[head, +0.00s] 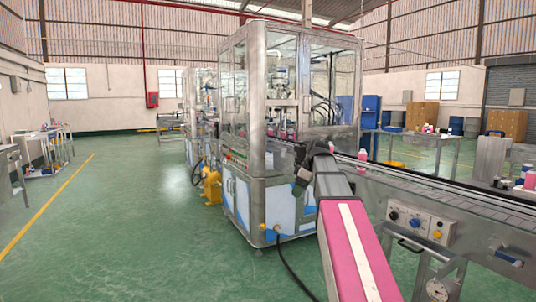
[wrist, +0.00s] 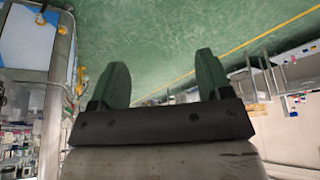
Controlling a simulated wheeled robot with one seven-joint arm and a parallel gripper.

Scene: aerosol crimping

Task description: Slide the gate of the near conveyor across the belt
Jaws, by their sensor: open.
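The near conveyor (head: 450,193) runs from the glass-walled machine towards the right edge of the head view, with a grey belt between metal side rails. I cannot make out its gate; my pink and grey arm covers part of the conveyor near the machine. My gripper (wrist: 163,82) shows in the wrist view with two dark green fingers wide apart and nothing between them.
The glass-walled machine (head: 247,113) stands left of the conveyor. A control box (head: 417,222) with knobs is on the conveyor's near side. A pink and white bottle (head: 363,155) stands on the conveyor. A yellow object (head: 211,187) stands beside the machine. The floor at left is open.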

